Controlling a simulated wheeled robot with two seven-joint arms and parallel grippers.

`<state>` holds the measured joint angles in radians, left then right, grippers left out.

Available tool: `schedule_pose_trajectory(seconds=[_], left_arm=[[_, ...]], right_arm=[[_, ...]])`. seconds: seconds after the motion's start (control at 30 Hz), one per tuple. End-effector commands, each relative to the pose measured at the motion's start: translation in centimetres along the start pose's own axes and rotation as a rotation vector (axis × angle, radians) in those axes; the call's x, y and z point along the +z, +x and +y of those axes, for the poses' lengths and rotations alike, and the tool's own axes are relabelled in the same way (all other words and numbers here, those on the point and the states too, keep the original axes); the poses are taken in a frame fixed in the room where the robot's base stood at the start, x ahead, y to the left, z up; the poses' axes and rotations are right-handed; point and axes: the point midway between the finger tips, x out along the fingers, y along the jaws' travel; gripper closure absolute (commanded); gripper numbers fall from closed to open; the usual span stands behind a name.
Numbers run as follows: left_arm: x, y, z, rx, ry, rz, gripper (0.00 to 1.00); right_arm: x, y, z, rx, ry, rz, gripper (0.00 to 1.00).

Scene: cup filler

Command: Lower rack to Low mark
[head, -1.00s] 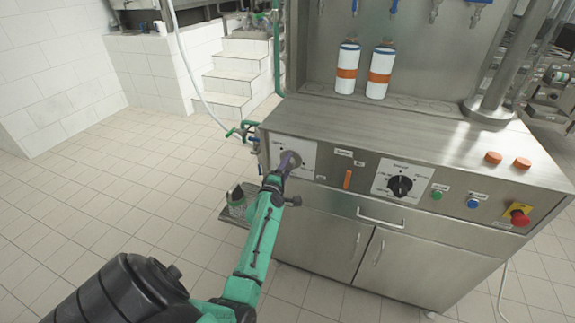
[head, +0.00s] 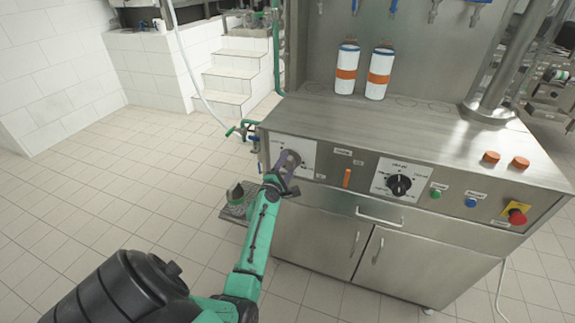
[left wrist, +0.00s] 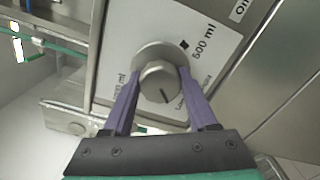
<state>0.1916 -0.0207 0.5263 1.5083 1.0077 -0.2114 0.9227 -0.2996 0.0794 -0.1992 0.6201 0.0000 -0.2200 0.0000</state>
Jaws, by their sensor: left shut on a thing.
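A round metal knob (left wrist: 159,82) sits on a white dial plate (left wrist: 185,25) at the left end of the machine's front panel. In the left wrist view the plate carries "500 ml" and smaller print, and a dark line on the knob points down and slightly right. My left gripper (head: 287,161) has its purple fingers on both sides of the knob, shut on it; they also show in the left wrist view (left wrist: 157,88). The fingers partly cover the plate, so not all marks can be read. My right gripper is not in view.
On the same panel are an orange switch (head: 347,178), a black selector dial (head: 398,185), green and blue buttons, and a red emergency stop (head: 517,214). Two white bottles with orange bands (head: 346,68) stand on the worktop (head: 400,118). Open tiled floor lies left.

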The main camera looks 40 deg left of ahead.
Motion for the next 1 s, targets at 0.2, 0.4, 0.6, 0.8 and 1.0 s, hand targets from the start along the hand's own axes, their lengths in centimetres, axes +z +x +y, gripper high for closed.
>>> schedule_pose_trajectory(seconds=[0.2,0.4,0.6,0.8,1.0], left_arm=[[0.0,0.0,-0.1,-0.001,-0.004,0.000,0.38],[0.0,0.0,-0.1,-0.001,-0.002,0.000,0.11],[0.0,-0.1,0.0,-0.001,-0.001,0.000,0.11],[0.0,-2.4,0.0,-0.003,0.000,0.001,0.11],[-0.1,-7.9,-0.2,-0.005,0.001,0.002,0.11]], right_arm=[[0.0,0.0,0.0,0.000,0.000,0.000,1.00],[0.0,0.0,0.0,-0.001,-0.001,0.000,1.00],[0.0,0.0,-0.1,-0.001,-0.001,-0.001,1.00],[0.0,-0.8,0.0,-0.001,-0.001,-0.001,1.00],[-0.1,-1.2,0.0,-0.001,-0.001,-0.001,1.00]])
